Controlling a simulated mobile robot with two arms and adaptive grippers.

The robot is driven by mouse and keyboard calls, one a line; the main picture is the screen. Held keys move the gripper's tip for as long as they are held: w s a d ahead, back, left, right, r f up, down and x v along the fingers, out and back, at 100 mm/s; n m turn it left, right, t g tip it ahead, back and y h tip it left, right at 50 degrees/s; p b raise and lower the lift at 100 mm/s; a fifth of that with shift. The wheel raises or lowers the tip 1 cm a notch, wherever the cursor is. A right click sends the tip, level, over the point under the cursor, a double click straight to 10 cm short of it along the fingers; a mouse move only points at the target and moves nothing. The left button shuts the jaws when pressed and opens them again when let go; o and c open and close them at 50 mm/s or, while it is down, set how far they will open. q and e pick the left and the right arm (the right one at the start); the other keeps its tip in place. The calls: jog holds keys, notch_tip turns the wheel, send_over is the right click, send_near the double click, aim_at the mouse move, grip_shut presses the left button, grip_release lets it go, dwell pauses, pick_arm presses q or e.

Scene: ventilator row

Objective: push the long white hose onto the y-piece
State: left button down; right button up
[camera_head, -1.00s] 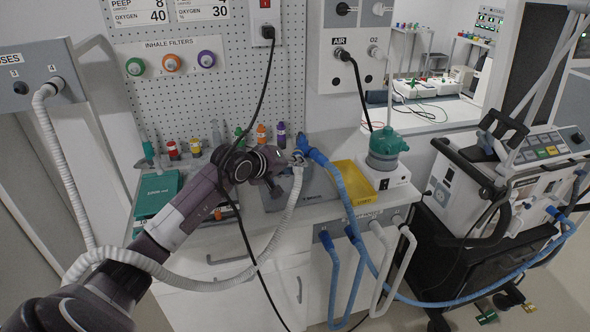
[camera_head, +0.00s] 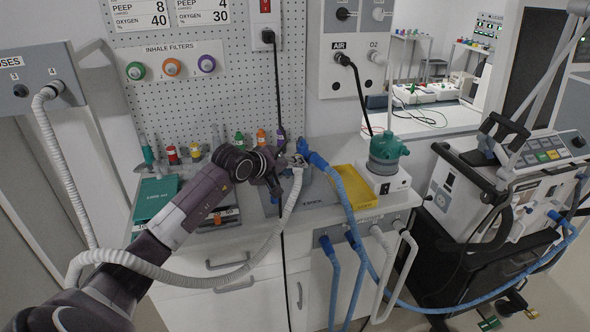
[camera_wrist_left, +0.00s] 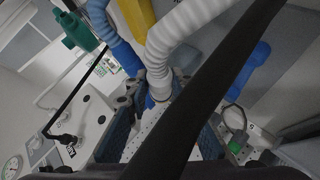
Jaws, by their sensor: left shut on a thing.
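The long white hose (camera_head: 65,165) runs from the wall panel at the left, loops low across my left arm and rises to my left gripper (camera_head: 291,164). My left gripper is shut on the hose's end region, above the worktop. In the left wrist view the ribbed white hose (camera_wrist_left: 165,45) comes down between the fingers (camera_wrist_left: 150,100). The blue hose (camera_head: 345,195) has its blue end right beside the gripper; it also shows in the wrist view (camera_wrist_left: 107,25). The y-piece is mostly hidden by the gripper, so I cannot tell whether the white hose touches it. My right gripper is out of view.
A black cable (camera_head: 276,90) hangs from the wall outlet behind my gripper; a broad black strip (camera_wrist_left: 205,85) crosses the wrist view. A yellow tray (camera_head: 362,188) and green-topped humidifier (camera_head: 386,150) stand to the right. A ventilator cart (camera_head: 500,190) is at far right.

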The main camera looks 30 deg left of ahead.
dwell(0.4)
pick_arm(q)
jog(key=c, duration=1.6)
grip_release()
jog(key=v, duration=1.2)
